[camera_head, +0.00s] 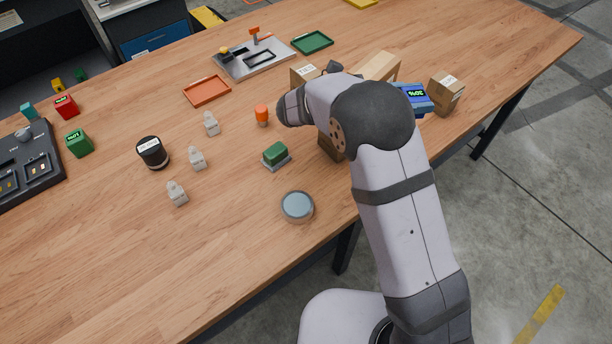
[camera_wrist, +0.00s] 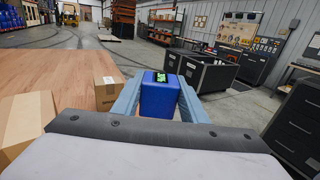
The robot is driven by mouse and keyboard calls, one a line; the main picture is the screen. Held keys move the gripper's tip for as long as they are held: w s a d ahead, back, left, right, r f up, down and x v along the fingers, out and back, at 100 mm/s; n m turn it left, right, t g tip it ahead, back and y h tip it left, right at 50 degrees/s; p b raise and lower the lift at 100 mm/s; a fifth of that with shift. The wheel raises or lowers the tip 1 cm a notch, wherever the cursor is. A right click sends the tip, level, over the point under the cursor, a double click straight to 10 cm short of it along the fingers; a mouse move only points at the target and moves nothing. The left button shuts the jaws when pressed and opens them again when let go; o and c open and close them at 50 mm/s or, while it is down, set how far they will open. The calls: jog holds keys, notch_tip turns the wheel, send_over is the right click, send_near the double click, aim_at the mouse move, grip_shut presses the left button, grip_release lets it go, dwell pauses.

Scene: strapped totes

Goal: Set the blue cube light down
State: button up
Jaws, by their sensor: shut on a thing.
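The blue cube light (camera_head: 415,98) shows at the right in the head view, partly hidden by my arm, with a dark display and green characters on its top. In the wrist view the blue cube (camera_wrist: 160,102) sits upright between the two light-blue fingers of my gripper (camera_wrist: 158,98). My gripper is shut on its sides. In the head view my forearm hides most of the gripper. The cube is close to the small cardboard box (camera_head: 446,94) on its right. I cannot tell whether its underside touches the table.
More cardboard boxes (camera_head: 379,67) stand behind my wrist; two boxes (camera_wrist: 107,92) show left in the wrist view. The wooden table (camera_head: 250,240) ends near the cube, with open floor beyond. Left lie grey pieces, a black jar (camera_head: 152,152), trays and coloured cubes.

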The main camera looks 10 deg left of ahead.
jog(key=s+a+n+t+y+b, duration=0.3)
jog(key=a+n+t, duration=0.4)
jog(key=a, duration=1.4)
jog(key=s+a+f+n+t+y, duration=0.1)
jog(key=s+a+t+y, duration=0.1)
jog(key=s+a, duration=0.3)
jog(key=s+a+f+n+t+y, duration=0.1)
jog(key=s+a+y, duration=0.4)
jog(key=a, duration=0.5)
jog(key=shift+s+a+f+n+t+y+b, duration=0.3)
jog(key=shift+s+a+f+n+t+b, duration=0.15)
jog(key=shift+s+n+t, duration=0.3)
jog(key=shift+f+p, duration=0.4)
jog(key=shift+f, duration=4.45)
jog(key=shift+f, duration=0.1)
jog(key=shift+f, duration=0.35)
jog(key=shift+d+f+b, duration=0.1)
jog(key=shift+f+b, duration=0.1)
jog(key=shift+b, duration=0.15)
